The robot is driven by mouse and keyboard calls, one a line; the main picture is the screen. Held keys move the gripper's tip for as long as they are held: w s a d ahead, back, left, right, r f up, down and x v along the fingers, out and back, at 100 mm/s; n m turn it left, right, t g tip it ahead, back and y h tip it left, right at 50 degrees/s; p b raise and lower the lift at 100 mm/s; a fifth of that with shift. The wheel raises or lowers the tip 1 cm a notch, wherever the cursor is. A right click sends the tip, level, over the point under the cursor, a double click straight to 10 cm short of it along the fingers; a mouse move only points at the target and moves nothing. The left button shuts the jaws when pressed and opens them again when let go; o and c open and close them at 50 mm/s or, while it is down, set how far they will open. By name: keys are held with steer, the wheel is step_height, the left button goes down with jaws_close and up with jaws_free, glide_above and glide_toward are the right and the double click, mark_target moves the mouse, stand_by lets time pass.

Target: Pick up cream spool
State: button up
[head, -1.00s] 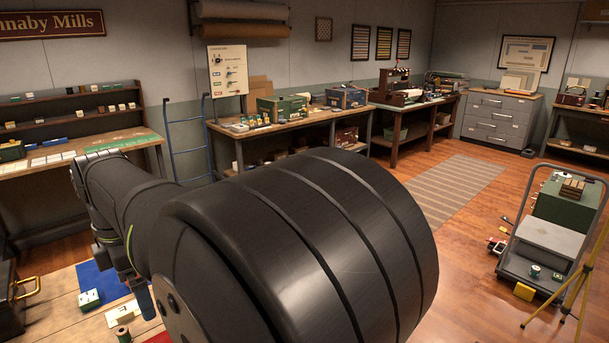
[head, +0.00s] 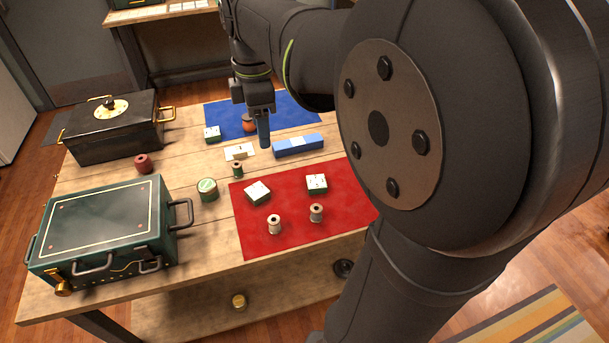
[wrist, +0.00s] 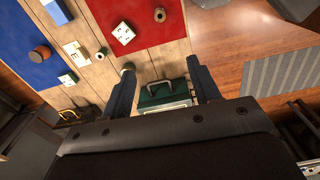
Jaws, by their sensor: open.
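A pale cream spool (head: 274,224) stands upright on the red mat (head: 250,243), near its front left part. A similar, tanner spool (head: 316,212) stands to its right on the same mat. In the wrist view a spool that looks like the cream one (wrist: 160,15) shows near the top edge. My gripper (head: 264,130) points down over the back of the table, near the blue mat, behind and above the red mat. In the wrist view my gripper (wrist: 165,85) is open, with nothing between its fingers; it is well apart from the spool.
White-topped boxes (head: 257,193) (head: 317,184) lie on the red mat behind the spools. A green spool (head: 238,170), round tin (head: 208,190), blue box (head: 298,145) and dark red spool (head: 143,164) stand around. A green case (head: 100,227) and black case (head: 115,127) fill the left side.

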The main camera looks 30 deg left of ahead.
step_height(320, 180, down, 14)
steer(key=m, duration=1.5)
glide_above(274, 220)
steer(key=f, duration=1.2)
steer(key=shift+s+d+f, duration=0.15)
steer(key=shift+d+f, duration=0.05)
steer(key=shift+s+f, duration=0.15)
steer(key=shift+f, duration=2.55)
steer(key=shift+c, duration=0.5)
steer(key=c, duration=0.9)
